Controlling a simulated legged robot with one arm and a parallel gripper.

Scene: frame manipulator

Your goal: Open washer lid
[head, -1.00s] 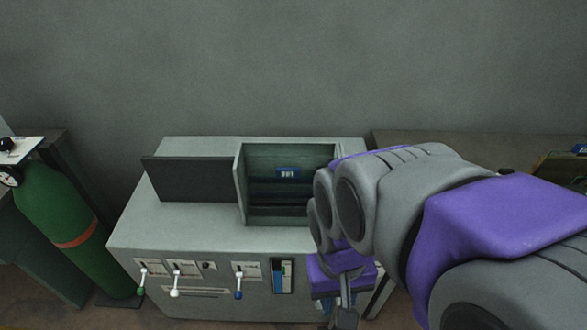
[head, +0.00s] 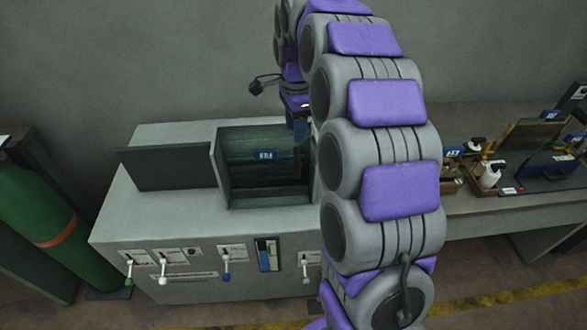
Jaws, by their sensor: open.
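The washer (head: 160,225) is a light grey cabinet against the wall, with a rectangular tank (head: 268,165) in its top. The tank's mouth is uncovered and a blue label shows on its inner back wall. A dark flat panel (head: 165,168) stands upright on the top left of the tank; I cannot tell whether it is the lid. A thin upright plate (head: 217,160) edges the tank's left side. My gripper (head: 258,85) is open, small and dark, pointing left above the back of the tank. It appears apart from the washer and holds nothing visible.
Levers with white, green and blue knobs (head: 226,268) line the washer's front. A green gas cylinder (head: 45,215) stands at left. A bench (head: 500,213) with bottles and boxes is at right. My arm covers the washer's right end.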

